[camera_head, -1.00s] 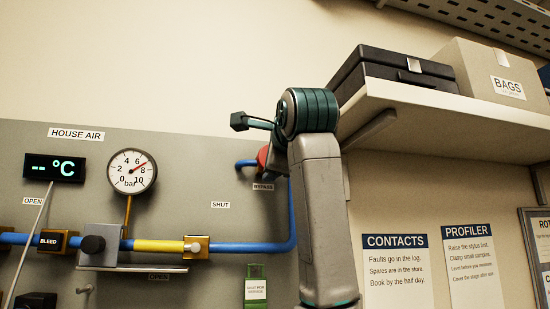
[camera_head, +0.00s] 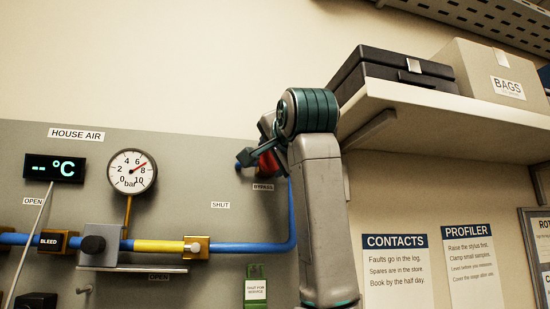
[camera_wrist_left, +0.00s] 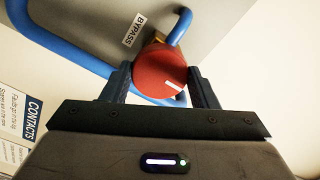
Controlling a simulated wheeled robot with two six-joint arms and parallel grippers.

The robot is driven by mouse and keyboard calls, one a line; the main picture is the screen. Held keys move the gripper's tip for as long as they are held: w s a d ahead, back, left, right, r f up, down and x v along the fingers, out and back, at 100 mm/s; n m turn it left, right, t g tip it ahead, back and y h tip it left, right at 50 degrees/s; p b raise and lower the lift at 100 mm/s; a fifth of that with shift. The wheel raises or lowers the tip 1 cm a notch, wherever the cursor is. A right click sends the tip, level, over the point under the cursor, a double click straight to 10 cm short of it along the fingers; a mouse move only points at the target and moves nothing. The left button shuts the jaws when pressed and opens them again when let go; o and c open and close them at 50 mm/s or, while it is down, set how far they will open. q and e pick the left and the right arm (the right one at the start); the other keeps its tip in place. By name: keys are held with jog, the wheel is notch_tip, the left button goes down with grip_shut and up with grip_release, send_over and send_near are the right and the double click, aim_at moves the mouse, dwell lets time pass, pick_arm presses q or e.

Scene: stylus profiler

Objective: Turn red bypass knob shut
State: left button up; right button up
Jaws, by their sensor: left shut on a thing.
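The red bypass knob (camera_head: 268,163) is on the grey panel above the BYPASS label, partly hidden by my left gripper in the head view. In the left wrist view the red knob (camera_wrist_left: 158,72) sits between my two dark fingers, with a white mark near its lower right edge. My left gripper (camera_head: 258,157) is shut on the knob; the wrist view shows it (camera_wrist_left: 160,84) with a finger at each side. The BYPASS label (camera_wrist_left: 134,31) is beside the knob. My right gripper is not in view.
Blue pipe (camera_head: 291,215) runs down beside my arm and left along the panel. A gauge (camera_head: 132,171) and a temperature display (camera_head: 54,168) are at the left. A shelf (camera_head: 440,115) with a black case (camera_head: 385,75) and a BAGS box (camera_head: 495,75) juts out at the right.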

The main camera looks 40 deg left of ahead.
pick_arm(q)
jog(key=o, duration=1.3)
jog(key=shift+f, duration=0.1)
jog(key=shift+d, duration=0.1)
jog(key=v, duration=0.8)
jog(key=shift+s, duration=0.1)
jog(key=b+v, duration=0.4)
jog(key=v, duration=0.6)
jog(key=shift+s+d+b, duration=0.2)
jog(key=shift+s+b, duration=0.05)
jog(key=shift+b, duration=0.1)
